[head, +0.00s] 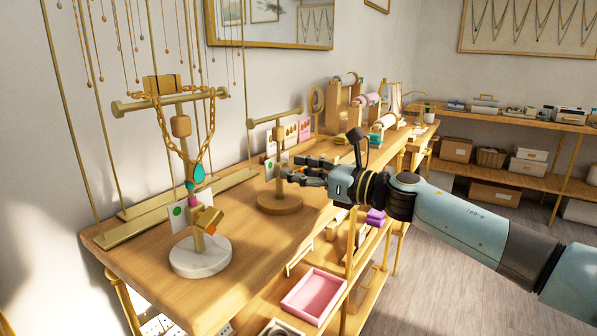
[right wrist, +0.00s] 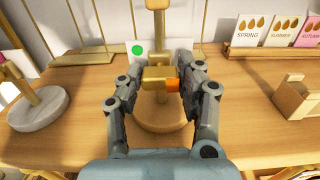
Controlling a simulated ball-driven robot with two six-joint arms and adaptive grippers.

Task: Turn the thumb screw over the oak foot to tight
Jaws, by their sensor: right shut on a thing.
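The stand with the oak foot (head: 280,203) is on the wooden table, with a T-bar (head: 272,118) on top. It also shows in the right wrist view, with its round oak foot (right wrist: 160,122) below my fingers. My right gripper (head: 287,168) reaches in from the right at its post. In the right wrist view the gold thumb screw (right wrist: 154,74), with an orange face, lies between my fingertips, and they are shut on it. A card with a green dot (right wrist: 138,50) sits behind it. My left gripper is not in view.
A second stand with a white marble foot (head: 200,257) is at the left, carrying a gold chain (head: 163,125) with a teal pendant and its own gold screw (head: 208,219). Season cards (right wrist: 285,30) stand at the back. A pink tray (head: 314,296) is on a lower shelf.

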